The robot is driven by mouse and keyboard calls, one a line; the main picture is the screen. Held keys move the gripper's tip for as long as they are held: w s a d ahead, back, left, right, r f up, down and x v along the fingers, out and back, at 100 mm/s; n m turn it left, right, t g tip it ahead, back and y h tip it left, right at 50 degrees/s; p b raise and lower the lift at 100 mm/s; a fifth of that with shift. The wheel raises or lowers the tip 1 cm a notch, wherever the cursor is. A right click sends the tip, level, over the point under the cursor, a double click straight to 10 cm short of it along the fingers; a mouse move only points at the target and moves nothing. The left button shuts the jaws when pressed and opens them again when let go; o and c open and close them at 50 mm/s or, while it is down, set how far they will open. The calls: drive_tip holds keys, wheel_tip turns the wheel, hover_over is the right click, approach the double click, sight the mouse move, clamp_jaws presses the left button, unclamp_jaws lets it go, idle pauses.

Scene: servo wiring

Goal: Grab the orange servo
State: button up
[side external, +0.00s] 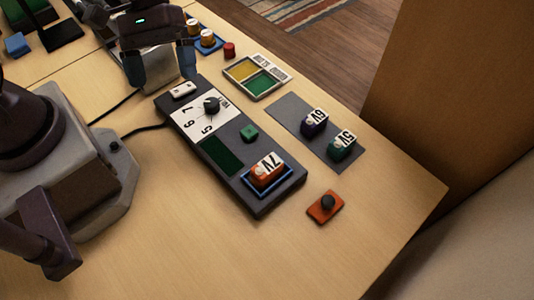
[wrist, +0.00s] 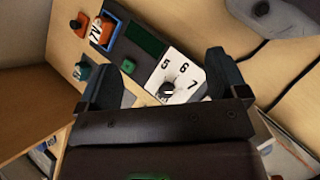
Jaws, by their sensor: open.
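The orange servo (side external: 265,174), with a white 7V label on top, sits in a blue-rimmed bay at the near end of a dark control box (side external: 228,190). In the wrist view the orange servo (wrist: 96,29) is at the upper left, partly seen. My gripper (side external: 161,66) is above the far end of the box, beyond the dial, well away from the servo. In the wrist view my gripper (wrist: 165,76) has its fingers wide apart with nothing between them, over the dial area.
A grey mat (side external: 290,106) holds a purple 6V servo (side external: 314,122) and a green 5V servo (side external: 342,146). An orange plate with a black knob (side external: 327,202) lies near the box. A tray with yellow and green panels (side external: 257,78) lies behind. The near table is clear.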

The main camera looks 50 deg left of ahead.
drive_tip(key=w+d+f+n+t+h, duration=0.1)
drive_tip(key=w+f+n+h, duration=0.1)
drive_tip(key=n, duration=0.1)
drive_tip(key=w+d+f+n+t+h, duration=0.1)
drive_tip(key=d+f+n+h, duration=0.1)
drive_tip(key=n, duration=0.1)
drive_tip(key=w+d+f+n+t+h, duration=0.1)
drive_tip(key=w+d+f+n+h, duration=0.1)
drive_tip(key=f+n, duration=0.1)
drive_tip(key=shift+w+n+h, duration=0.3)
drive_tip(key=shift+n, duration=0.2)
drive_tip(key=shift+w+d+t, duration=0.2)
drive_tip(key=shift+d+t, duration=0.05)
drive_tip(key=shift+t, duration=0.15)
approach(261, 161)
drive_tip(key=x, duration=0.3)
drive_tip(key=shift+w+d+r, duration=0.1)
drive_tip(key=shift+w+d, duration=0.15)
drive_tip(key=shift+d, duration=0.1)
drive_tip(key=shift+f+x, duration=0.2)
drive_tip(key=shift+x, duration=1.15)
drive_tip(key=shift+f+x, duration=0.2)
drive_tip(key=shift+x, duration=1.15)
drive_tip(key=shift+s+a, duration=0.15)
drive_tip(key=c, duration=1)
